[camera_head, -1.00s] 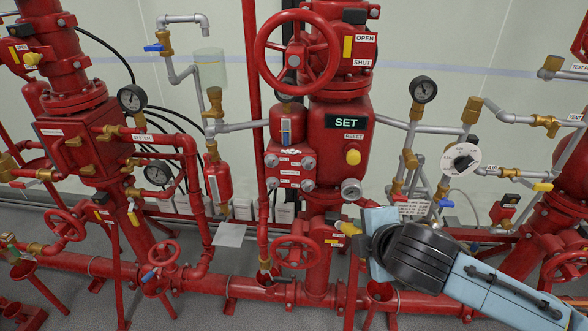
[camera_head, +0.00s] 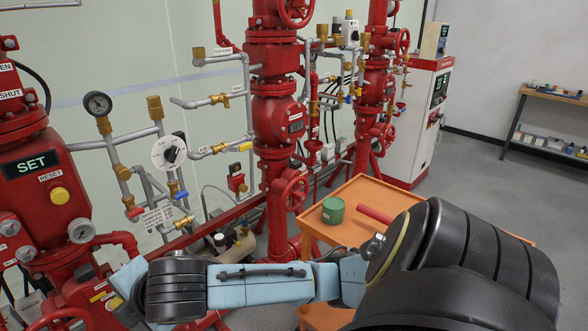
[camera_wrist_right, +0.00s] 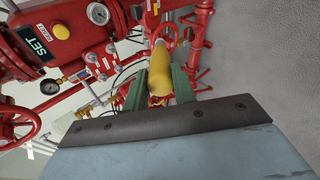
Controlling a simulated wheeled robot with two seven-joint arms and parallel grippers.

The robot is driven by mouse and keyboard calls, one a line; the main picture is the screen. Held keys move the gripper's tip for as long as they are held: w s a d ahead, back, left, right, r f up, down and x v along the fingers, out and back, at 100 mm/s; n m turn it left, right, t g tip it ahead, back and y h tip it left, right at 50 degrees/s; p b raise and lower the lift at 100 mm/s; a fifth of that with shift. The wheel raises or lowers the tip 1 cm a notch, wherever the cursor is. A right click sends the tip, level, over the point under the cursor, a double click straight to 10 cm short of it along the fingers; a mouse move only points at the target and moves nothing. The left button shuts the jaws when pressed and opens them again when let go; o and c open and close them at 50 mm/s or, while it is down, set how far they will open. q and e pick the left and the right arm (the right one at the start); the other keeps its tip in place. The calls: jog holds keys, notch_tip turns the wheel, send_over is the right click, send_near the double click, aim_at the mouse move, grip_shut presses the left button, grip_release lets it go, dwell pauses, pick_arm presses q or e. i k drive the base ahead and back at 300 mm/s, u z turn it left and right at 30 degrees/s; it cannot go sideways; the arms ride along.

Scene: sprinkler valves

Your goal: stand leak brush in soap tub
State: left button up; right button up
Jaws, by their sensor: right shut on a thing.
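The soap tub (camera_head: 333,211) looks like a small green round tub standing on the orange cart in the head view. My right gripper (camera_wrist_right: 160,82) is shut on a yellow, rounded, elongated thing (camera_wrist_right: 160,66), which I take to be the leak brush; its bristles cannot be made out. In the head view my right forearm reaches across to the lower left, in front of the red pipework and well left of the tub. The fingers are not clear there. My left gripper is not in view.
The orange cart (camera_head: 362,192) also carries a red cylindrical thing (camera_head: 375,214) right of the tub, partly behind my arm. Red valves and pipes (camera_head: 278,120) stand left of and behind the cart. A white cabinet (camera_head: 420,120) and a shelf (camera_head: 545,120) stand beyond. Open floor lies between.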

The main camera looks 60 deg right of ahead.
aim_at(333, 216)
jog(key=k, duration=0.9)
jog(key=z, duration=0.95)
jog(key=i, duration=0.7)
jog(key=z, duration=0.7)
jog(key=i, duration=1)
jog(key=u, duration=0.35)
